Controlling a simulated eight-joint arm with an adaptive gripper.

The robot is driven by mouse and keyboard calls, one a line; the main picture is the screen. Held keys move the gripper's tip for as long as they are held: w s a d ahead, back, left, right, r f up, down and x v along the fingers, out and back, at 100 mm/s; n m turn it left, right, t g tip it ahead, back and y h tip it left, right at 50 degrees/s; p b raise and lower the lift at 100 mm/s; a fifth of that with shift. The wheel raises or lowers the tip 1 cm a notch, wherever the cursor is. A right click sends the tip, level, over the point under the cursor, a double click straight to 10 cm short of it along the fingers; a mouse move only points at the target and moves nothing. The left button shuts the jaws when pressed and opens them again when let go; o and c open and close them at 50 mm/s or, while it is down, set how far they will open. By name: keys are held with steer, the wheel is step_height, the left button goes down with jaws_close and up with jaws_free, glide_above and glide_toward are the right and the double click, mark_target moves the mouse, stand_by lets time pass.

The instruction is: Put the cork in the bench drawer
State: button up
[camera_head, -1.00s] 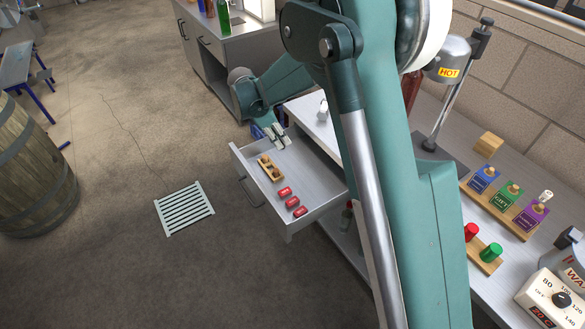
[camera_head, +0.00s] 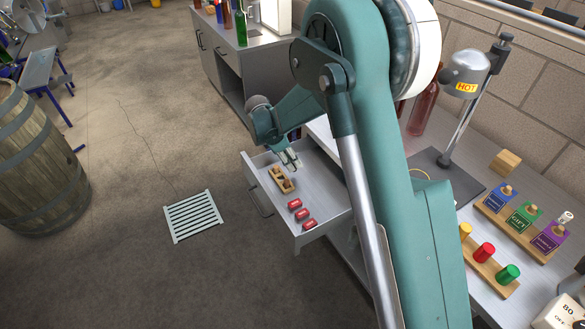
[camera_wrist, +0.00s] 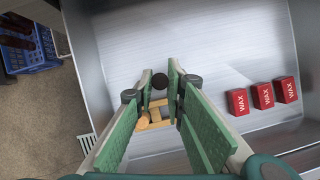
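The bench drawer (camera_head: 325,190) is pulled out, and its inside also shows in the wrist view (camera_wrist: 225,50). My gripper (camera_head: 291,164) points down over the drawer's far-left part. In the wrist view its green-padded fingers (camera_wrist: 160,72) stand apart, with no cork visible gripped between them. Below the fingers a wooden piece (camera_head: 283,179) with dark parts lies in the drawer; it also shows in the wrist view (camera_wrist: 163,104). A small rounded tan thing (camera_wrist: 142,122) shows beside it; I cannot tell whether this is the cork. The fingers hide part of this area.
Several red wax blocks (camera_head: 302,213) lie in the drawer's near part. On the bench stand a hot lamp-like device (camera_head: 466,70), a wooden block (camera_head: 506,162) and a rack of labelled stoppers (camera_head: 524,217). A floor grate (camera_head: 193,216) and a barrel (camera_head: 35,165) are at left.

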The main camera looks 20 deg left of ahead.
steer(key=shift+f+b, duration=0.3)
steer(key=shift+f, duration=1.2)
steer(key=shift+f, duration=0.15)
steer(key=o, duration=0.6)
steer(key=p+v, duration=0.2)
steer(key=v, duration=1)
steer(key=shift+d, duration=0.1)
steer(key=shift+r, duration=0.25)
